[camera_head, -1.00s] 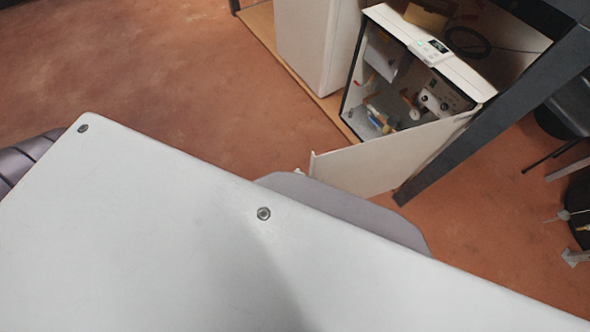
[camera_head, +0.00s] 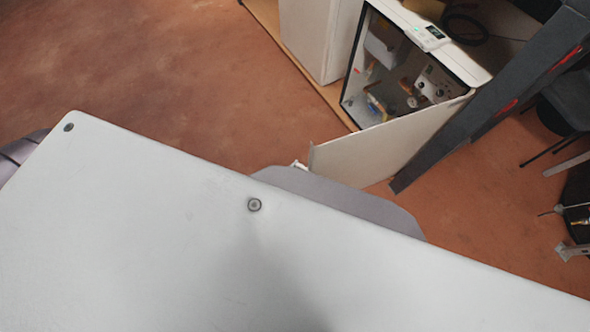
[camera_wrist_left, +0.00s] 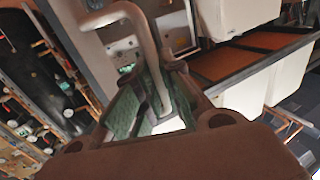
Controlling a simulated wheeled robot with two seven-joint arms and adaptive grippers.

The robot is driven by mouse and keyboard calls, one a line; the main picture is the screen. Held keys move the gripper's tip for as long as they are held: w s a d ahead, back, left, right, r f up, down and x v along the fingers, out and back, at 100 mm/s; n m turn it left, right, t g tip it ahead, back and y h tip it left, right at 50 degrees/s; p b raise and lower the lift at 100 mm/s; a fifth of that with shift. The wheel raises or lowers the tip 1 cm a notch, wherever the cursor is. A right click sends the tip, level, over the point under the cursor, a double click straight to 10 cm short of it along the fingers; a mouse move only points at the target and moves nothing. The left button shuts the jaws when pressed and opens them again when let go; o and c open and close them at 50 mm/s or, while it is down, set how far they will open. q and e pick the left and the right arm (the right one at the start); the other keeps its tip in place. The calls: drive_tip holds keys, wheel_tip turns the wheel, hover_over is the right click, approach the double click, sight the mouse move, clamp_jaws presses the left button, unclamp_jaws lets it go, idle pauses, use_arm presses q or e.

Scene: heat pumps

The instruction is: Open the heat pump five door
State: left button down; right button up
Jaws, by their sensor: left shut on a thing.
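The heat pump (camera_head: 432,36) at the upper right of the head view has a white top with a small display panel. Its front is open and shows pipes, a gauge and wiring inside. Its white door (camera_head: 375,148) stands swung out from the front, hinged at the right. My left gripper (camera_head: 300,166) is mostly hidden behind my pale body; only a small tip shows at the door's free edge. In the left wrist view, its green-lined fingers (camera_wrist_left: 152,112) are closed around a pale bent bar (camera_wrist_left: 148,45) that looks like a handle. My right gripper is not in view.
Another white cabinet (camera_head: 318,40) stands left of the open unit on a wooden base (camera_head: 290,55). A dark post (camera_head: 480,105) stands just right of the door. A black chair (camera_head: 565,110) is at the right edge. The reddish floor at the left is clear.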

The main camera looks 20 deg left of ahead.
use_arm(q)
drive_tip(key=shift+w+d+r, duration=0.2)
drive_tip(key=shift+d+r, duration=0.15)
drive_tip(key=shift+d, duration=0.1)
drive_tip(key=c, duration=1.8)
unclamp_jaws()
drive_tip(key=shift+c, duration=0.2)
drive_tip(key=shift+a+f, duration=0.15)
drive_tip(key=shift+f, duration=0.1)
drive_tip(key=v, duration=1.2)
